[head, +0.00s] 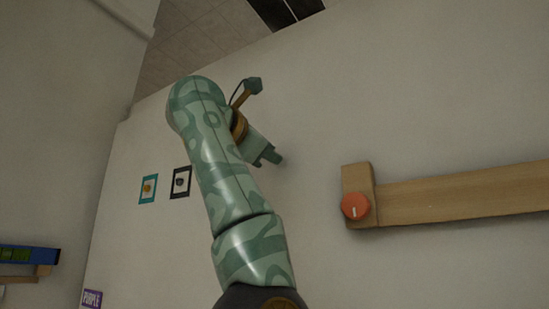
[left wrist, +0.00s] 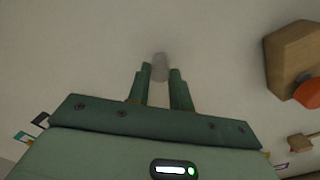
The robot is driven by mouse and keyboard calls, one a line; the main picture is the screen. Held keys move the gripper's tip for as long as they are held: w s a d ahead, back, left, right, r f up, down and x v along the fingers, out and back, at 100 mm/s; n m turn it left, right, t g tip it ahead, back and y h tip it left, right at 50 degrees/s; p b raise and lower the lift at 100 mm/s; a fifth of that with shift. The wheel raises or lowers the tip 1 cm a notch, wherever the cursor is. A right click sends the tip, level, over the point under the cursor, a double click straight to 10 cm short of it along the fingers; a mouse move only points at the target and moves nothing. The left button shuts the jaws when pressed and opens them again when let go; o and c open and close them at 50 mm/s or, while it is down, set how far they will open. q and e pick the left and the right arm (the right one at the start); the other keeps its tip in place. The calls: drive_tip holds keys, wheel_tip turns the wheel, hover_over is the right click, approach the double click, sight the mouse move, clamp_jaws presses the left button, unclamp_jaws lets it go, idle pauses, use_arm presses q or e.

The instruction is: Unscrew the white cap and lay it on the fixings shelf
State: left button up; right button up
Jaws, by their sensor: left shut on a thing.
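My left gripper (head: 268,157) is at the plain wall, left of the wooden rail in the head view. In the left wrist view its two green fingers (left wrist: 160,78) are shut on a small pale grey-white round piece, which looks like the white cap (left wrist: 160,64). The cap stands between the fingertips against the wall; I cannot tell whether it touches the wall. It is hidden in the head view. I cannot make out which ledge is the fixings shelf. My right gripper is not in view.
A wooden rail (head: 460,194) with an orange-red knob (head: 355,206) at its end is on the right. Two small framed pictures, teal (head: 148,188) and black (head: 181,182), hang left of my arm. A blue thing (head: 28,254) sits at a wooden ledge (head: 20,278), lower left, near a purple sign (head: 92,298).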

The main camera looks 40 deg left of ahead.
use_arm(q)
drive_tip(key=n, duration=0.2)
drive_tip(key=shift+n, duration=0.3)
drive_tip(key=shift+p, duration=0.3)
drive_tip(key=n+p, duration=0.2)
drive_tip(key=n, duration=0.3)
drive_tip(key=o, duration=0.7)
drive_tip(key=shift+s, duration=0.1)
